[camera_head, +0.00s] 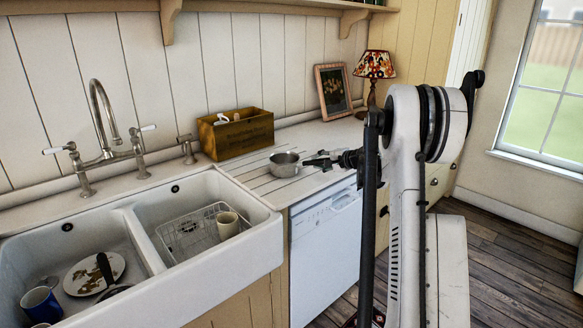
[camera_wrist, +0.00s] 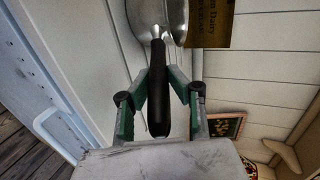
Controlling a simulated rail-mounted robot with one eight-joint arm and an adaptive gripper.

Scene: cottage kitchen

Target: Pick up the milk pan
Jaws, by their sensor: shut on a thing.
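The milk pan (camera_head: 284,164) is a small silver pan over the grooved worktop, right of the sink. I cannot tell whether its base touches the worktop. In the wrist view its metal body (camera_wrist: 150,18) is at the top, and its black handle (camera_wrist: 158,95) runs down between the fingers. My gripper (camera_head: 317,161) reaches in from the right at the handle side.
A wooden box (camera_head: 236,133) stands behind the pan. A picture frame (camera_head: 333,91) and a lamp (camera_head: 374,68) stand at the back right. The double sink (camera_head: 265,225) at left holds a plate, mugs and a wire rack. A white dishwasher (camera_head: 325,240) is below the worktop.

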